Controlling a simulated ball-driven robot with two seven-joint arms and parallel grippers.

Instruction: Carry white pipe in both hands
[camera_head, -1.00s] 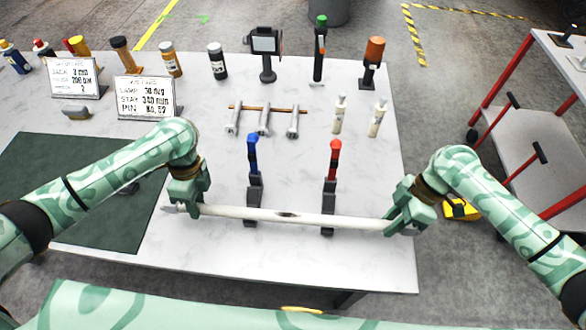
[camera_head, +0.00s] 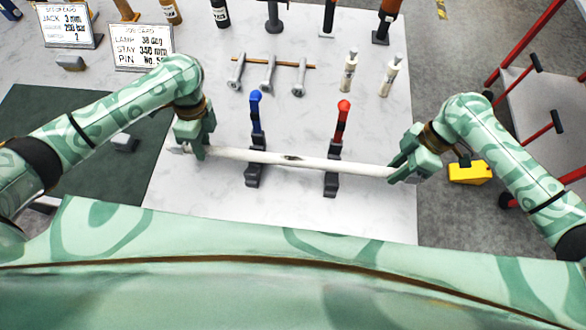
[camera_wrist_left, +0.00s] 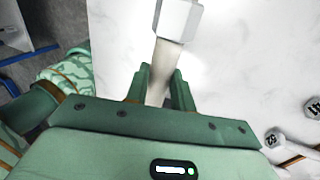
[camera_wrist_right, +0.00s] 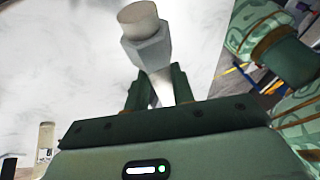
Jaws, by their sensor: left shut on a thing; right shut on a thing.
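The white pipe (camera_head: 270,157) runs nearly level across the head view, with a dark mark near its middle. My left gripper (camera_head: 192,148) is shut on it near its left end. My right gripper (camera_head: 408,172) is shut on it near its right end. The left wrist view shows a grey-white fitting on one end (camera_wrist_left: 177,20) beyond the fingers. The right wrist view shows a hex fitting and round tip on the other end (camera_wrist_right: 145,35). In the head view the pipe passes in front of a blue-topped clamp (camera_head: 256,125) and a red-topped clamp (camera_head: 340,130); contact with them cannot be told.
The white table (camera_head: 215,215) has a dark green mat (camera_head: 60,115) at left. Several bolts on a wooden rod (camera_head: 268,72), two white bottles (camera_head: 348,72) and sign cards (camera_head: 143,48) stand behind. A yellow object (camera_head: 470,172) and a red-framed cart (camera_head: 540,95) are at right.

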